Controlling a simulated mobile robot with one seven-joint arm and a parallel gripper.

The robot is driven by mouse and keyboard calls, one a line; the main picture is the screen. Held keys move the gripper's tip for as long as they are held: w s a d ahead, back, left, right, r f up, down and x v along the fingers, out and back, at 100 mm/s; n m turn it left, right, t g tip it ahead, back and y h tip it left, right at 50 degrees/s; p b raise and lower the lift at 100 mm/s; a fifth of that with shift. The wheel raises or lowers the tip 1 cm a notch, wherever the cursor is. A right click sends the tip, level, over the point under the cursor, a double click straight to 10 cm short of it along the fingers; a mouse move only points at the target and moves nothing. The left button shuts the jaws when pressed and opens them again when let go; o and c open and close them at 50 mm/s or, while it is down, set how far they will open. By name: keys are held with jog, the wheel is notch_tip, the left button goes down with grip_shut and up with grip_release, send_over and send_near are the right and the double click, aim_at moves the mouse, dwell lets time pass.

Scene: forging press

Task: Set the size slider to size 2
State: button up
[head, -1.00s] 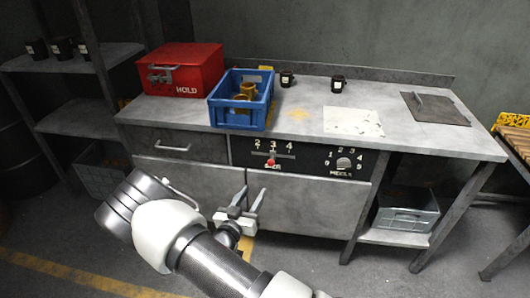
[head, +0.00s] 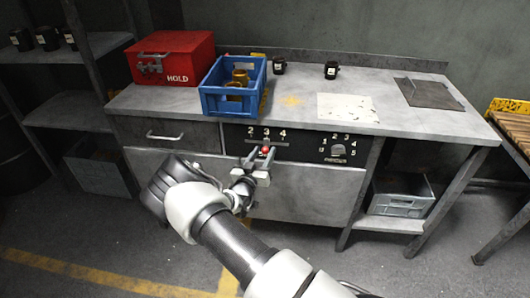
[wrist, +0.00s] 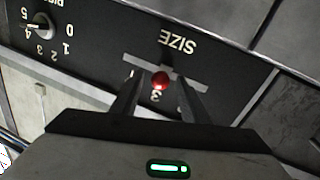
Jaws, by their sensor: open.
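The size slider's red knob (head: 265,150) sits in a slot on the black control panel (head: 235,140) under the bench top. The scale above it reads 2, 3, 4 in the head view, and the knob is at the 3. In the wrist view the picture is upside down; the red knob (wrist: 160,80) shows beside the 3, near the word SIZE. My gripper (head: 261,157) is open in front of the slider. Its two fingers stand on either side of the knob, with a gap to each. I cannot tell how deep the knob is between them.
A round dial (head: 338,149) with its own numbers is right of the slider. A drawer handle (head: 165,136) is to the left. Above are a red box (head: 172,58), a blue crate (head: 231,101) and dark mugs (head: 331,70). The floor before the bench is clear.

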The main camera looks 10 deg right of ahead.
aim_at(252, 141)
jog(key=shift+x, duration=1)
grip_shut()
jog(key=a+b, duration=0.1)
jog(key=a, duration=0.1)
jog(key=w+a+b, duration=0.1)
jog(key=a+b, duration=0.3)
jog(key=shift+w+f, duration=0.1)
jog(key=shift+w, duration=0.3)
jog(key=shift+a, duration=0.2)
grip_release()
jog(key=shift+w+a, duration=0.1)
